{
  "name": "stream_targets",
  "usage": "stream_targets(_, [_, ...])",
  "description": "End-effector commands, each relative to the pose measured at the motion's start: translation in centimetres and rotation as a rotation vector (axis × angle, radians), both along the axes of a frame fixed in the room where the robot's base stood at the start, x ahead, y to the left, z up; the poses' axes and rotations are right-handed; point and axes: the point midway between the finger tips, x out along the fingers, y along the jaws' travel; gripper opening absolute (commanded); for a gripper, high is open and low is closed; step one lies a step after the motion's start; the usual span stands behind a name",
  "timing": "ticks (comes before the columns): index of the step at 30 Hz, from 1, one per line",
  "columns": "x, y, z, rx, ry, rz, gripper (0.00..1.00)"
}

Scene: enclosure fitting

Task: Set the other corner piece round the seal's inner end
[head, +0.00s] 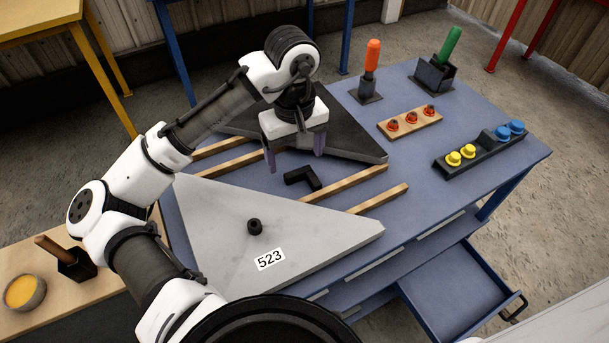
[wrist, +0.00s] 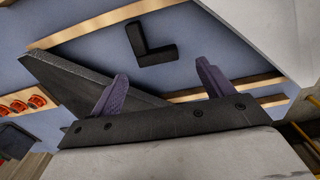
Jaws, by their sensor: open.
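A black L-shaped corner piece (head: 303,178) lies flat on the blue table between the two triangular panels. In the wrist view the same corner piece (wrist: 153,41) lies beyond my fingertips, untouched. My gripper (head: 295,157) is open and empty, pointing down above the table just behind the corner piece. Its two purple fingers also show, spread apart, in the wrist view (wrist: 162,74). I cannot make out the seal or its inner end in either view. No second corner piece can be made out.
A pale grey triangular panel (head: 225,240) with a black knob and label 523 lies in front. A dark triangular panel (head: 345,140) lies behind. Wooden strips (head: 377,199) cross the table. A block with red pieces (head: 425,122) and a black rack (head: 480,160) stand right. A drawer (head: 450,290) is open.

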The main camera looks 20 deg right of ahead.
Motion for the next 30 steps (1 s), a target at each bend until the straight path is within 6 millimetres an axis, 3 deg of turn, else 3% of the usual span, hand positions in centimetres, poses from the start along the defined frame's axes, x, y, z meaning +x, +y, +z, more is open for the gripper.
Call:
stream_targets(7, [0.2, -0.1, -3.5, 0.001, 0.002, 0.001, 0.80])
stream_targets(17, [0.2, -0.2, -4.2, -0.001, 0.001, -0.001, 0.79])
stream_targets(27, [0.2, -0.2, -4.2, 0.000, 0.001, -0.001, 0.34])
stream_targets(30, [0.2, -0.2, -4.2, 0.000, 0.001, -0.001, 0.28])
